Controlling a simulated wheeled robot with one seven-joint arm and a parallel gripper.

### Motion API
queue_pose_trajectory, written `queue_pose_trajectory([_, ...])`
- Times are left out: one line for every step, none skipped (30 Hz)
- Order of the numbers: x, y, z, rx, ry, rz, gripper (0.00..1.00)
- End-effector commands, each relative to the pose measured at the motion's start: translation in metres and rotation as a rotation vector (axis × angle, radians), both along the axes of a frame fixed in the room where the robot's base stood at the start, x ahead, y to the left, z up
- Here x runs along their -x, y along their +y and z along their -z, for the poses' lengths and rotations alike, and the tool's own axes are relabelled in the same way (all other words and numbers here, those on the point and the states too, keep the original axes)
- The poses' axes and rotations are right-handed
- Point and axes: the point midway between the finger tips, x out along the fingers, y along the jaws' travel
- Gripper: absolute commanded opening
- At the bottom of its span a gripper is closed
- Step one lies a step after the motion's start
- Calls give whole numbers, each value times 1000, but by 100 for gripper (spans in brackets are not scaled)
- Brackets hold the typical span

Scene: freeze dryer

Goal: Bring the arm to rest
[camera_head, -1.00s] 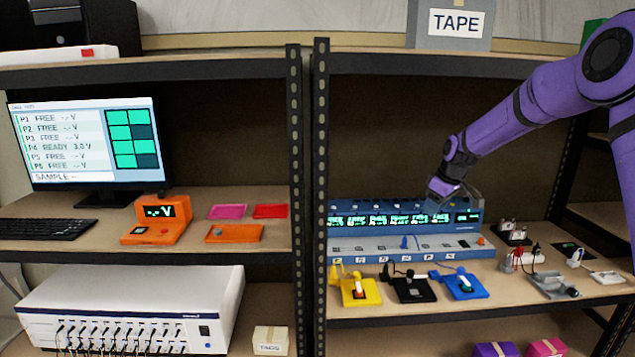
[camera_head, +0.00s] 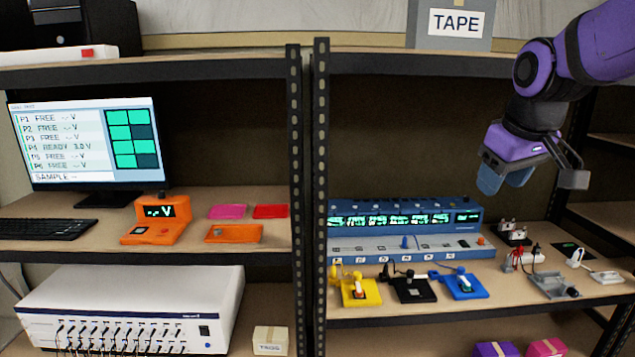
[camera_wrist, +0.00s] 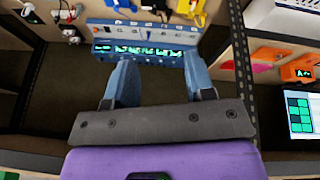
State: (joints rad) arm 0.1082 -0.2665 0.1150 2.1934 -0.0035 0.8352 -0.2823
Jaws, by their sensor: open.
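My gripper (camera_head: 533,178) hangs open and empty in the upper right of the head view, at the end of my purple arm. It is in front of and above the right-hand shelf, apart from everything on it. In the wrist view its two blue fingers (camera_wrist: 158,82) are spread with nothing between them.
Yellow (camera_head: 360,291), black (camera_head: 412,290) and blue (camera_head: 465,285) holders line the right shelf's front. Plugs and a grey fixture (camera_head: 553,284) sit to their right. A dark post (camera_head: 320,200) divides the shelves. A monitor (camera_head: 88,140) and orange meter (camera_head: 158,220) stand left.

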Motion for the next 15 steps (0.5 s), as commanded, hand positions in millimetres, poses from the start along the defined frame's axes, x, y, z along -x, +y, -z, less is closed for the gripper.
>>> queue_pose_trajectory([19,0,-3,-8,-14,22,49])
queue_pose_trajectory([30,0,-4,-12,-18,37,49])
queue_pose_trajectory([43,0,-5,-20,-24,55,49])
queue_pose_trajectory([53,0,-5,-26,-29,68,49])
queue_pose_trajectory([63,0,-5,-33,-33,83,49])
queue_pose_trajectory([77,-1,-4,-42,-38,103,49])
queue_pose_trajectory([86,-1,-3,-49,-45,116,49])
queue_pose_trajectory([96,-1,-2,-57,-50,130,49])
queue_pose_trajectory([109,-1,0,-67,-56,146,49])
queue_pose_trajectory([118,-2,2,-76,-60,160,49])
queue_pose_trajectory([127,-2,4,-84,-63,172,49])
queue_pose_trajectory([138,-3,6,-95,-69,189,49])
queue_pose_trajectory([146,-3,9,-102,-71,198,49])
queue_pose_trajectory([152,-3,10,-110,-75,209,49])
queue_pose_trajectory([161,-4,14,-119,-78,221,49])
